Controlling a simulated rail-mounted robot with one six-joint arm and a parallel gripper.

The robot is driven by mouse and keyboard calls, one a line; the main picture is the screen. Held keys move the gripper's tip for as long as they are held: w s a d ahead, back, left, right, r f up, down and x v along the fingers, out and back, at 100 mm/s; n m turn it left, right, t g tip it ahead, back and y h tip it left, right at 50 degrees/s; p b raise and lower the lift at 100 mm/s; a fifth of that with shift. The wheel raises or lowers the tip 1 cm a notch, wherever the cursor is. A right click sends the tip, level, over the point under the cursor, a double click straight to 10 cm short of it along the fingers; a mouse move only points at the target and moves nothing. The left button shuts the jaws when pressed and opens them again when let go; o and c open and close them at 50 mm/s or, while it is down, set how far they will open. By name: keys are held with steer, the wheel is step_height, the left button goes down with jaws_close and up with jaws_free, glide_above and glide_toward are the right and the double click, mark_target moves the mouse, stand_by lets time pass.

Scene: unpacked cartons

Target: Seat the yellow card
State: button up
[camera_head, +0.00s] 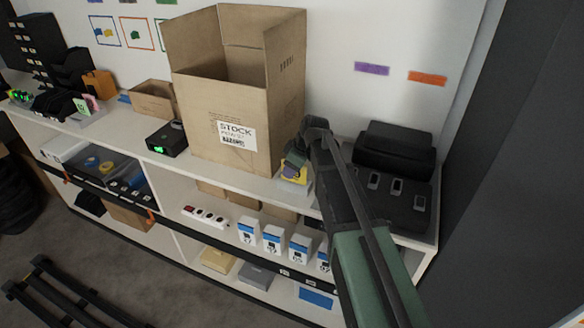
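A small yellow piece (291,171), which looks like the yellow card, shows on the counter just right of the big stock carton. It sits at a pale block-like holder (294,187) near the counter's front edge. My gripper (294,163) is right over it, with dark purplish fingers overlapping the yellow. I cannot tell whether the fingers are closed on the card or only in front of it, nor whether the card is fully down in the holder. My arm comes in from the lower right and hides part of the counter there.
The tall open stock carton (239,137) stands close left of my gripper. A black device with a green light (167,139) is left of the carton. A dark printer-like machine (394,177) stands right of my arm. A holder with pink and green cards (87,108) is far left.

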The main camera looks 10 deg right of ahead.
steer(key=p+v, duration=1)
steer(key=v, duration=0.1)
steer(key=shift+a, duration=0.1)
steer(key=shift+f, duration=0.1)
steer(key=shift+a, duration=0.1)
steer(key=s+a+f+m+g+h, duration=0.1)
steer(key=s+m, duration=0.9)
steer(key=s, duration=1.2)
steer(key=a+g+h, duration=0.1)
steer(key=h, duration=0.1)
steer(key=shift+s+a+f+m+g+h, duration=0.2)
steer(key=shift+m+g+h, duration=0.1)
steer(key=shift+m, duration=0.1)
